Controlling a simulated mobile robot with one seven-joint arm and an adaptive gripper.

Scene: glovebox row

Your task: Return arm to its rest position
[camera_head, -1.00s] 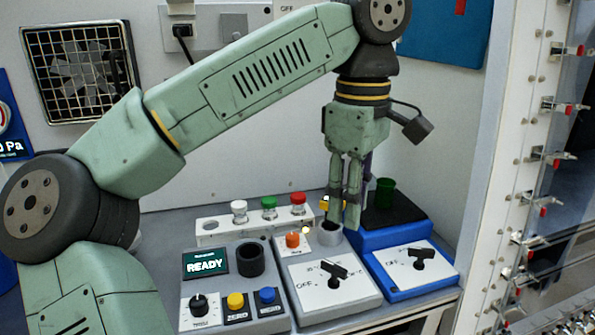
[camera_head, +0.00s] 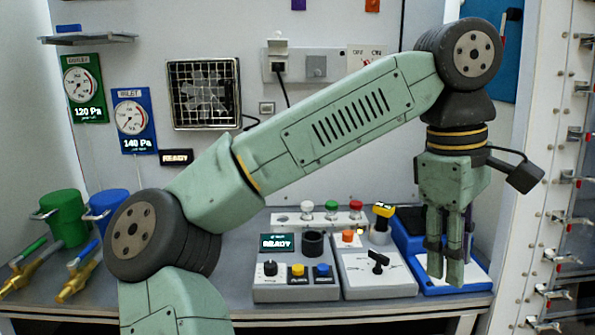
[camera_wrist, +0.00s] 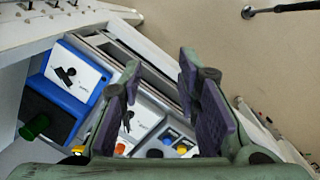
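My arm, pale green with dark joints, reaches from the lower left up to an elbow at the upper right in the head view. My gripper (camera_head: 446,272) hangs down from it, fingers pointing down, in front of the blue switch unit (camera_head: 415,277) at the right end of the bench. In the wrist view my gripper (camera_wrist: 162,112) shows its two purple-padded fingers well apart with nothing between them. The fingers hide part of the blue unit in the head view.
A control box with a READY display (camera_head: 277,242) and a grey switch box (camera_head: 372,270) stand left of the gripper. A yellow-and-black topped item (camera_head: 383,210) stands in a grey holder. A white rack (camera_head: 290,219) holds capped vials. A white frame with clamps (camera_head: 545,190) rises at right.

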